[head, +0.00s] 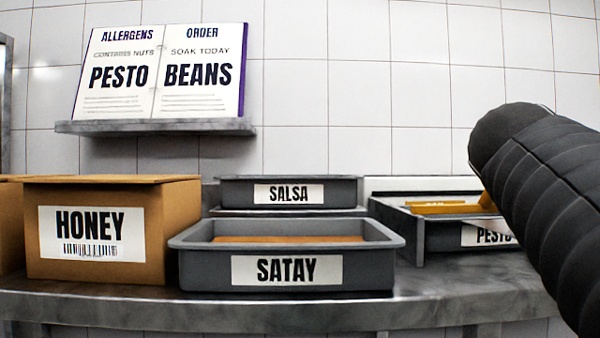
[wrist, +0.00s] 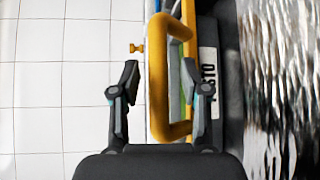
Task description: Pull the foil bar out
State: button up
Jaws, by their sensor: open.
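A yellow bar (head: 440,208) lies at the top of the grey PESTO tray (head: 418,237) in the head view. In the wrist view a thick yellow loop handle (wrist: 159,95) stands between the fingers of my gripper (wrist: 161,75). The fingers are open, one on each side of the handle, with a gap on the left; I cannot tell whether the right finger touches it. I cannot tell for certain that this yellow piece is the foil bar. In the head view my arm hides the gripper and the tray's right part.
A grey SATAY tray (head: 192,270) stands in front, with a SALSA tray (head: 235,192) behind it. A HONEY box (head: 165,240) is at left. An open book (head: 160,72) rests on a wall shelf (head: 155,128).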

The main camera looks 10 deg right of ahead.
jog(key=v, duration=1.1)
jog(key=shift+s+a, duration=0.25)
dwell(0.5)
